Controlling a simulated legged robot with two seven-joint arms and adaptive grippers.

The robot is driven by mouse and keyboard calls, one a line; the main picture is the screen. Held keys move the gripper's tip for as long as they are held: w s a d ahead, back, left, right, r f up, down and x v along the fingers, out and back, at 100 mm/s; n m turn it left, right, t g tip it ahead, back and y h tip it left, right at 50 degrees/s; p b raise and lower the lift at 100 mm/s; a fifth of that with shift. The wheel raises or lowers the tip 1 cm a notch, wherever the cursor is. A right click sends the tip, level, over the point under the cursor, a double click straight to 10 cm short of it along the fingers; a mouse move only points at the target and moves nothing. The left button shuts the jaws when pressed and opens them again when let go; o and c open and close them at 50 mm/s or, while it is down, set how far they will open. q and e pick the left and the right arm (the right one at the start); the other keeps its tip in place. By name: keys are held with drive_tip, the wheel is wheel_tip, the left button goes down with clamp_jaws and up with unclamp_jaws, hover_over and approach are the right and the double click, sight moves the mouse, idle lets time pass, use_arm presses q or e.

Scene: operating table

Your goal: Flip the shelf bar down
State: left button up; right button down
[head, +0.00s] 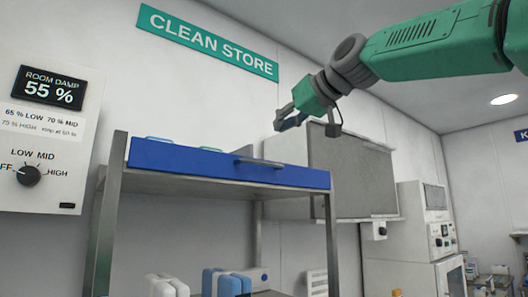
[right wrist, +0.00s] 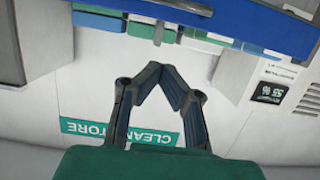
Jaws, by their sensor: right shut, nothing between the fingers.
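The shelf bar (head: 225,165) is a long blue panel standing upright along the front of the metal shelf's top, with a grey handle (head: 259,162) right of its middle. My right gripper (head: 284,122) hangs above and to the right of the handle, apart from the bar. In the wrist view its fingertips (right wrist: 163,73) meet with nothing between them. My left gripper is not in view.
Green and blue packs (right wrist: 197,45) lie behind the bar. The metal shelf frame (head: 108,235) has white and blue bottles (head: 222,282) below. A grey cabinet (head: 352,175) hangs to the right, close behind my right gripper. A control panel (head: 45,140) is on the left wall.

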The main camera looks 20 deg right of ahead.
sight(252, 149)
drive_tip(key=p+x, duration=0.6)
drive_tip(key=x, duration=0.3)
drive_tip(key=shift+w+r, duration=0.1)
drive_tip(key=s+f, duration=0.2)
drive_tip(key=shift+d+f+b, duration=0.2)
drive_tip(key=shift+f+b, duration=0.15)
drive_tip(key=shift+b, duration=0.05)
drive_tip(key=shift+w+d+f, duration=0.15)
drive_tip(key=shift+d+f, duration=0.15)
drive_tip(key=shift+f, duration=0.15)
drive_tip(key=shift+a, duration=0.1)
